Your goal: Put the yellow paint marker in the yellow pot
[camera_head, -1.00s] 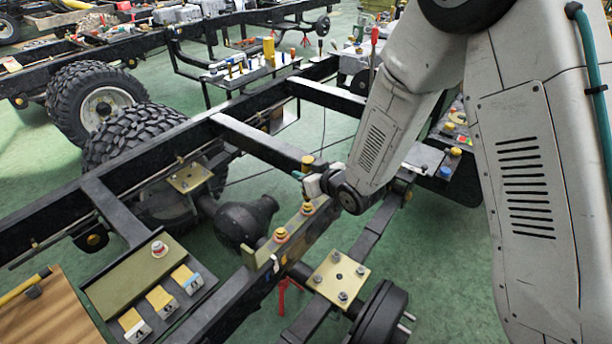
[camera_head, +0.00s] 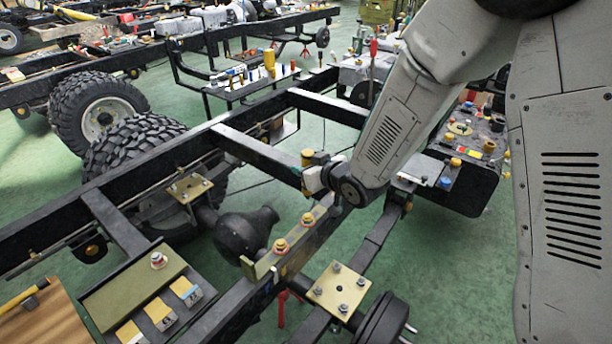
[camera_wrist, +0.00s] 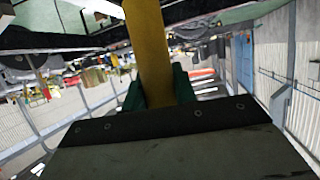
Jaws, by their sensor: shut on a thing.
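My gripper (camera_head: 311,178) is shut on a yellow cylinder, which I take to be the yellow paint marker (camera_wrist: 148,50). In the wrist view the marker stands between the dark green fingers, its far end cut off by the frame's top. In the head view a small yellow piece of it (camera_head: 307,158) shows above the gripper, over the black chassis frame. I cannot tell for sure which thing is the yellow pot. A tall yellow cylinder (camera_head: 269,56) stands on the far shelf, and a small yellow-brown cylinder (camera_head: 489,147) stands on the dark panel at right.
Black chassis rails (camera_head: 258,150) cross the view under and around my gripper. A tan plate (camera_head: 338,288) with bolts and red-and-yellow knobs (camera_head: 281,246) sit nearer. The far shelf (camera_head: 235,88) holds several small items. The dark panel (camera_head: 462,185) at right is crowded. Green floor lies between.

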